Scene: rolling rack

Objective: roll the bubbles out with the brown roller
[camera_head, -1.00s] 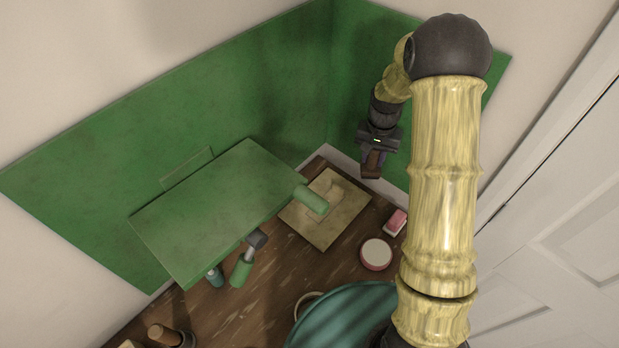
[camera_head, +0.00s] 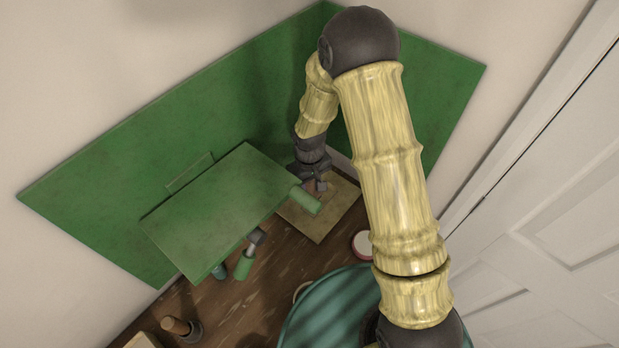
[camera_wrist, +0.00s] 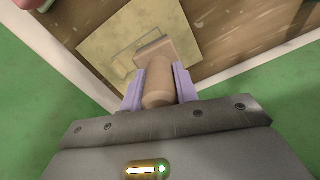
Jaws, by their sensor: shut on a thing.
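My gripper (camera_head: 313,174) is over the far part of the tan square board (camera_head: 337,218), partly hidden by my arm in the head view. In the wrist view my gripper (camera_wrist: 159,72) has its purple fingers shut on a brown wooden piece (camera_wrist: 157,92), which looks like the brown roller, with a wider block-like end pointing toward the board (camera_wrist: 97,47). A faint squarish outline (camera_wrist: 122,68) shows on the board beside that end. I cannot tell whether the held piece touches the board, and no separate bubbles can be made out.
A red-rimmed round tin (camera_head: 362,243) and a teal round surface (camera_head: 330,310) are nearer. Green walls stand behind.

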